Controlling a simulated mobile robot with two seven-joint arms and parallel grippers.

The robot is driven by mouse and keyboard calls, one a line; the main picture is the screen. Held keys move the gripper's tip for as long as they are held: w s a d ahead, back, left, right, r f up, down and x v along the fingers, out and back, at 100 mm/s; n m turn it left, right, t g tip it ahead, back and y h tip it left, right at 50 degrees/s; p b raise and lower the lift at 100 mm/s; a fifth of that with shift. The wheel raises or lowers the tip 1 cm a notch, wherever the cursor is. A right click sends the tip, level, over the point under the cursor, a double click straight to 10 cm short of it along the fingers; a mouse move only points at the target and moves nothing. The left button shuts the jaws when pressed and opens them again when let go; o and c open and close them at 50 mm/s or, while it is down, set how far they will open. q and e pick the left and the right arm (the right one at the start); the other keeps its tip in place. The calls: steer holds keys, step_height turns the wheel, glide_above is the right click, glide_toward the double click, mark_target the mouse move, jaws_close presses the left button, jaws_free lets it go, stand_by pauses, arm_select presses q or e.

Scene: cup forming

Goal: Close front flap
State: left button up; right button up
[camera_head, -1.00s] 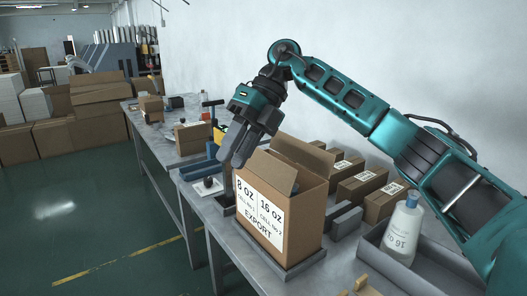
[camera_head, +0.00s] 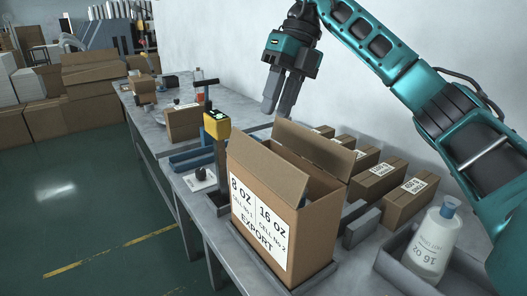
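The open cardboard box (camera_head: 285,225) stands on a grey tray on the workbench, its white label reading 8 oz, 16 oz and EXPORT. One flap (camera_head: 268,172) stands up and leans over the labelled side. Another flap (camera_head: 315,150) stands up on the far right side. Something blue-grey shows inside, mostly hidden by the flaps. My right gripper (camera_head: 279,108) hangs above and behind the box, fingers pointing down, apart from the flaps. Its fingers are a little apart with nothing seen between them. My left gripper is not in view.
Several small labelled cartons (camera_head: 408,200) line the right side. A white bottle (camera_head: 437,238) sits in a grey tray at the lower right. Another small box (camera_head: 184,122) stands farther back.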

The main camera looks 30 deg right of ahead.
mark_target(264, 147)
steer(key=b+x, duration=0.1)
steer(key=x, duration=0.8)
steer(key=shift+b, duration=0.4)
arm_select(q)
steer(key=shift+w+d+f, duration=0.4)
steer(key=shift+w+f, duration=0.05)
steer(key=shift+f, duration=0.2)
arm_select(e)
steer(key=shift+c, duration=0.4)
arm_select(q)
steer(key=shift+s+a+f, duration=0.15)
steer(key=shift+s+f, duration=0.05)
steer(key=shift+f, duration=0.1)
arm_select(e)
jaws_close()
